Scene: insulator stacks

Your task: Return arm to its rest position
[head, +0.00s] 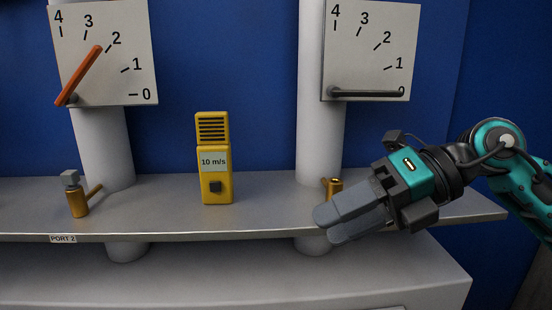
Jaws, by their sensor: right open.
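My right arm comes in from the right side of the head view, teal and black. Its right gripper (330,227) has grey fingers pointing left and slightly down, over the front edge of the shelf. The fingers are open, and no object shows between them. A brass fitting (334,184) stands just behind the fingers, its lower part hidden by them. I cannot tell whether they touch it. My left gripper is not in view.
The grey shelf (270,215) holds a yellow meter (214,160) marked 10 m/s and a grey-capped brass fitting (77,198) near the PORT 2 label. White columns carry a left gauge (130,82) near 2 and a right gauge (350,60) at 0.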

